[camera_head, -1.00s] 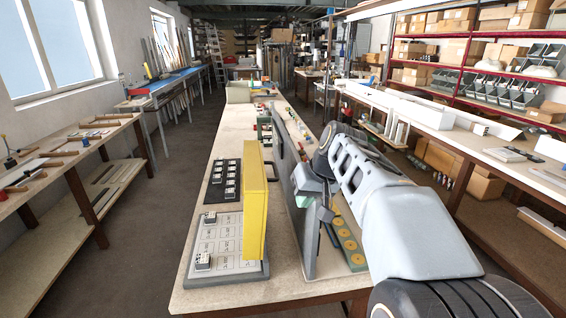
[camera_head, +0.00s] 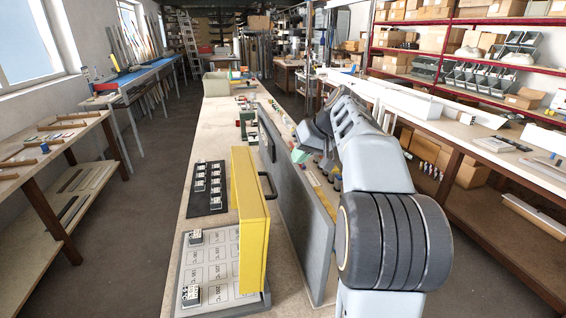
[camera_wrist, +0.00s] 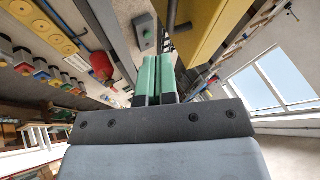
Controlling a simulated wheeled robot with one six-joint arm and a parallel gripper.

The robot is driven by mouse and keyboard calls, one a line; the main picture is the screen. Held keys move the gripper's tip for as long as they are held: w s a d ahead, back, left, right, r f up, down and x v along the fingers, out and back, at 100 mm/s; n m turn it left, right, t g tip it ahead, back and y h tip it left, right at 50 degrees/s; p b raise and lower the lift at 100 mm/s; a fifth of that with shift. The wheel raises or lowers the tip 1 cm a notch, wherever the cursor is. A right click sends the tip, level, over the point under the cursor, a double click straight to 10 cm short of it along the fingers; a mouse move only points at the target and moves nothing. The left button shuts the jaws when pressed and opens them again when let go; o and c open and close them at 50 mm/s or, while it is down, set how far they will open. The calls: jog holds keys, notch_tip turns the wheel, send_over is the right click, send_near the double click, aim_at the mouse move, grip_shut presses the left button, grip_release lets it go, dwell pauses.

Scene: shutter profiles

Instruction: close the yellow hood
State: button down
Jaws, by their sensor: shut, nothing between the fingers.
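The yellow hood (camera_head: 252,215) stands upright along the right edge of a grey board (camera_head: 213,262) with printed fields. A dark bar handle (camera_head: 268,185) shows on the hood's right face. In the wrist view the hood (camera_wrist: 208,28) fills the upper right, with the dark handle (camera_wrist: 172,18) beside it. My gripper (camera_wrist: 156,72) has green fingers, closed together and empty. They point toward the bench, just below the handle in that picture, with no clear contact.
A tall grey panel (camera_head: 297,225) stands on the bench right of the hood, close to my arm. A black tray (camera_head: 207,187) with small blocks lies left of the hood. In the wrist view a red object (camera_wrist: 102,66) and yellow discs (camera_wrist: 50,28) lie at left.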

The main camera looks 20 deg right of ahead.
jog(key=p+x, duration=0.1)
jog(key=x, duration=0.8)
jog(key=shift+a, duration=0.15)
jog(key=shift+w+f, duration=0.1)
